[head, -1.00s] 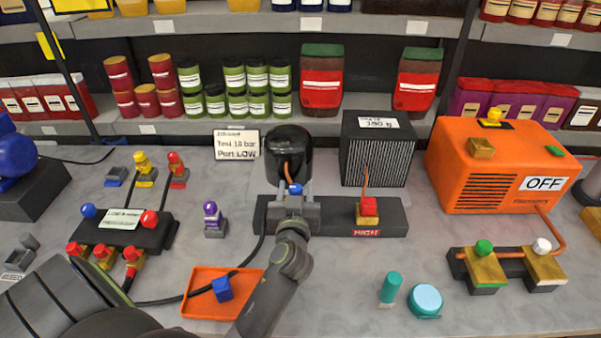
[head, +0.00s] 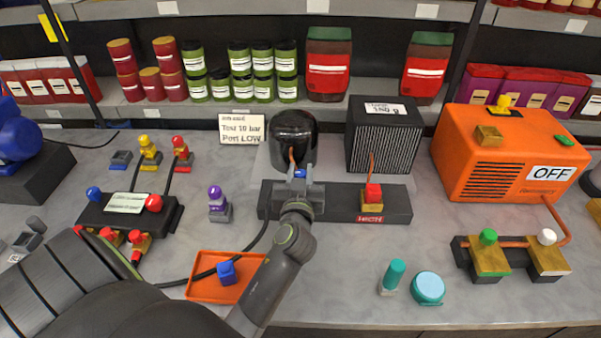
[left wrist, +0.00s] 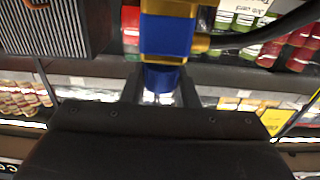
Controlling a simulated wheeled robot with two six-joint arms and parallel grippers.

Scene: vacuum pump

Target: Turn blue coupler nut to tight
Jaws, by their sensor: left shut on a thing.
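The blue coupler nut (head: 299,174) sits at the left end of the dark manifold bar (head: 338,202), in front of the black pump cylinder (head: 293,138). My left gripper (head: 300,173) reaches it from the front, one finger on each side, and is shut on it. In the left wrist view the blue nut (left wrist: 163,76) shows between the fingers (left wrist: 163,92), with a blue and brass fitting (left wrist: 168,35) just above it in the picture. The fingers hide part of the nut. My right gripper is not in view.
A red-topped brass fitting (head: 372,194) marked HIGH stands on the bar's right end. An orange tray (head: 199,289) with a blue piece (head: 226,272) lies beside my left arm. A purple-topped part (head: 217,203) stands left of the bar. A hose runs close by.

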